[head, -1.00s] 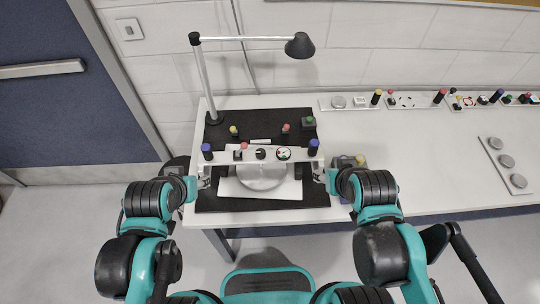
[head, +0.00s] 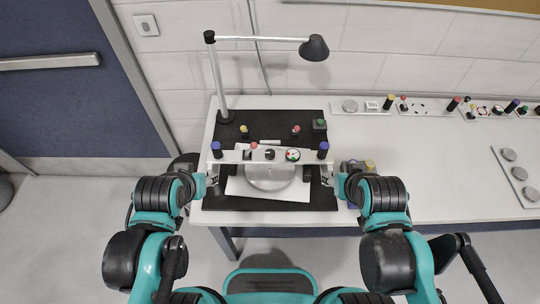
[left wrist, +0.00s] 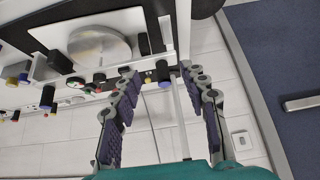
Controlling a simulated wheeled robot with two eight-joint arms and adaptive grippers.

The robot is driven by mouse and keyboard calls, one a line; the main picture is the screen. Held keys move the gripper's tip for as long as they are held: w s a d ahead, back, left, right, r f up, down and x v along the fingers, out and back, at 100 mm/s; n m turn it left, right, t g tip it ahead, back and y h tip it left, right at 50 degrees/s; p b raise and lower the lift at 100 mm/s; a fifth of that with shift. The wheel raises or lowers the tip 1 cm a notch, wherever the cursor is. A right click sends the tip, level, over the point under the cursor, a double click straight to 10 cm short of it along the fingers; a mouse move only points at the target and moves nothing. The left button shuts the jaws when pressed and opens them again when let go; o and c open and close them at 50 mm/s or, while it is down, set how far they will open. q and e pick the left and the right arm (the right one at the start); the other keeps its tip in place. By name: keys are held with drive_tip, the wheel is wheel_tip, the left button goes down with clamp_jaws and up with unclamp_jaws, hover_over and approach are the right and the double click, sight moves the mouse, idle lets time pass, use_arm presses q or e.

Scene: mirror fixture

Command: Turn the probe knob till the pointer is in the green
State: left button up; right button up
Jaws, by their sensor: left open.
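On the bar, a small black knob (head: 270,154) sits beside a round dial (head: 292,155) with coloured sectors; the pointer's position is too small to read. Blue-capped posts (head: 216,147) (head: 323,147) stand at both ends. My left gripper (head: 212,178) is open at the bar's left end. In the left wrist view, its fingers (left wrist: 162,76) appear on either side of a blue-capped post; contact cannot be told. My right gripper (head: 327,177) is at the right end, its jaws unclear.
A lamp (head: 314,48) arches over the fixture from its pole at the back left. A black mat (head: 222,201) lies under the fixture on the white table (head: 420,180). Panels with knobs (head: 360,106) line the back right.

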use_arm(q)
drive_tip(key=w+d+r+m+g, duration=0.1)
drive_tip(key=w+d+r+g, duration=0.15)
drive_tip(key=w+d, duration=0.2)
drive_tip(key=m+g+p, duration=0.2)
drive_tip(key=m+g, duration=0.2)
drive_tip(key=g, duration=0.1)
hover_over(270, 152)
wheel_tip(270, 152, down, 4)
drive_tip(key=shift+f, duration=0.45)
wheel_tip(270, 152, down, 8)
drive_tip(key=b, duration=0.2)
drive_tip(key=shift+r+b, duration=0.25)
drive_tip(key=shift+b, duration=0.1)
clamp_jaws()
